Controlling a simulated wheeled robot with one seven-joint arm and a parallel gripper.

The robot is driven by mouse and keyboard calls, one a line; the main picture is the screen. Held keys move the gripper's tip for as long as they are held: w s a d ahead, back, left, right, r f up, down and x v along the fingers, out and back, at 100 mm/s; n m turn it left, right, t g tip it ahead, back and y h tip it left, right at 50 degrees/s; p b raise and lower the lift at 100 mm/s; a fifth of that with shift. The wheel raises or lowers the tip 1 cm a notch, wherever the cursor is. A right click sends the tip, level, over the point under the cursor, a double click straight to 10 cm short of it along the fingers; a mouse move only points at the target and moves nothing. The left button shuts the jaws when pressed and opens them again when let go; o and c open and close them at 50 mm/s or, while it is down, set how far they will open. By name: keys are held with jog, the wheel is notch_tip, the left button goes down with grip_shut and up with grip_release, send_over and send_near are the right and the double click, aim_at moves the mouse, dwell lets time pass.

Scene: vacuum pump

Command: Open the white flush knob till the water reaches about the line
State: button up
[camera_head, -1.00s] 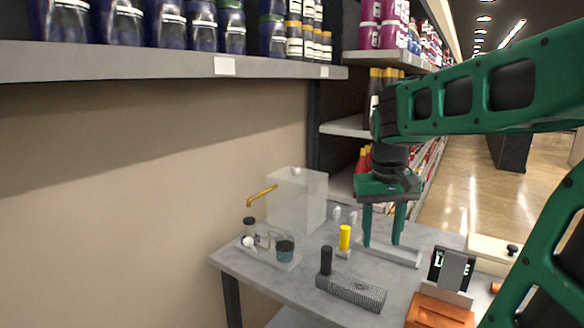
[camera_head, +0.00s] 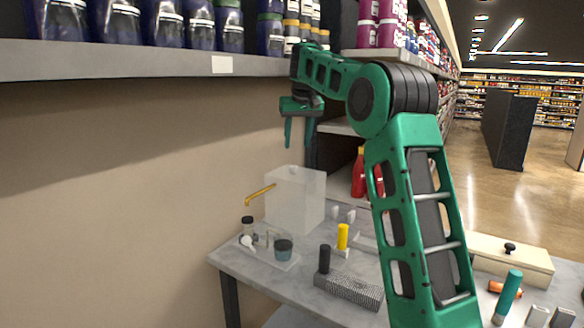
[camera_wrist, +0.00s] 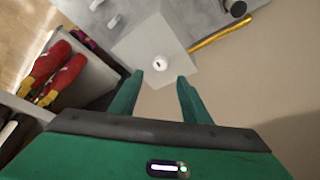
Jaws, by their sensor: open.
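The translucent white tank (camera_head: 296,198) stands on the table against the wall, with a brass spout (camera_head: 260,194) out of its left side. A small white round knob (camera_head: 293,170) sits on the tank's top. My gripper (camera_head: 299,145) is open and empty, pointing down above the tank, with a gap to the knob. In the wrist view my gripper (camera_wrist: 160,74) has its two green fingers apart. I cannot make out a water level or line.
A yellow cylinder (camera_head: 342,236), a black cylinder (camera_head: 324,259) and a patterned block (camera_head: 355,291) stand in front. A bottle shelf (camera_head: 180,62) overhangs behind. Red bottles (camera_wrist: 58,77) show in the wrist view.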

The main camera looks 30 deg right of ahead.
aim_at(293, 166)
jog(key=x, duration=1.1)
jog(key=shift+w+r, duration=0.15)
jog(key=shift+w, duration=0.15)
jog(key=c, duration=1)
